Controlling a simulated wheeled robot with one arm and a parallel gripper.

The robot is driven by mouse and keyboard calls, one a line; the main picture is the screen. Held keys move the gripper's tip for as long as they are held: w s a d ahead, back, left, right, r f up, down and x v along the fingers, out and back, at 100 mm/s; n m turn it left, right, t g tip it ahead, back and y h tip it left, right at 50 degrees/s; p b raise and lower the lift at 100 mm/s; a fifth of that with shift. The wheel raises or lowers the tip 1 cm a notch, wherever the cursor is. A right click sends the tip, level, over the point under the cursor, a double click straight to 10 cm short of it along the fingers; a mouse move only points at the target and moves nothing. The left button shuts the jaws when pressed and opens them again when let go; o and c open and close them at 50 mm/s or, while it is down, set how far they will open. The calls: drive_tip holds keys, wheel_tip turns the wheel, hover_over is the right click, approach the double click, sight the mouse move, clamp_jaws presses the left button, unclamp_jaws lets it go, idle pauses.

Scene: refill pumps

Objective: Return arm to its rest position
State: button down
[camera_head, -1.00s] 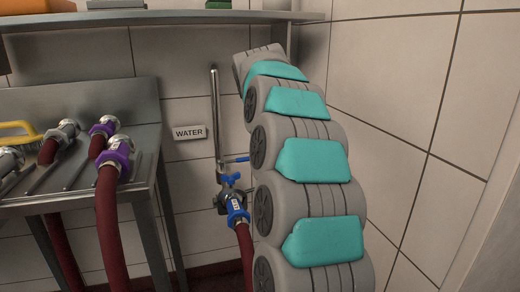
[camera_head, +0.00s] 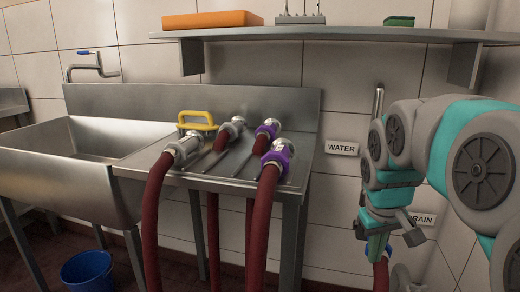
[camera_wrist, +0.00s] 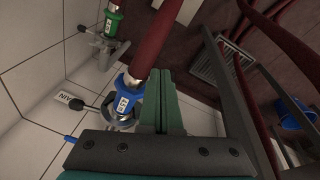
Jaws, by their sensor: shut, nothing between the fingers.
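In the wrist view my gripper (camera_wrist: 161,76) is shut, its two green fingers side by side with nothing between them. The blue coupling (camera_wrist: 125,103) on the wall fitting is just left of the fingers, apart from them as far as I can tell. A dark red hose (camera_wrist: 157,38) runs from it. A green coupling (camera_wrist: 112,22) shows farther up. In the head view my arm (camera_head: 440,150) is bent at the right, its end pointing down and largely covering the blue coupling.
A sink (camera_head: 75,175) and a blue bucket (camera_head: 88,272) are at the left. A shelf (camera_head: 340,35) runs above. The WATER sign (camera_head: 341,148) is left of my arm.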

drive_tip(key=s+a+f+g, duration=0.1)
drive_tip(key=s+a+f, duration=0.2)
drive_tip(key=s, duration=0.5)
drive_tip(key=s+a+f+g+y, duration=0.1)
drive_tip(key=s+a+f, duration=0.2)
drive_tip(key=s, duration=0.5)
drive_tip(key=s+a+f+m+g, duration=0.1)
drive_tip(key=s+a+f, duration=0.2)
drive_tip(key=s, duration=0.6)
wheel_tip(320, 180, down, 3)
drive_tip(key=shift+r+g, duration=0.2)
drive_tip(key=shift+g, duration=0.2)
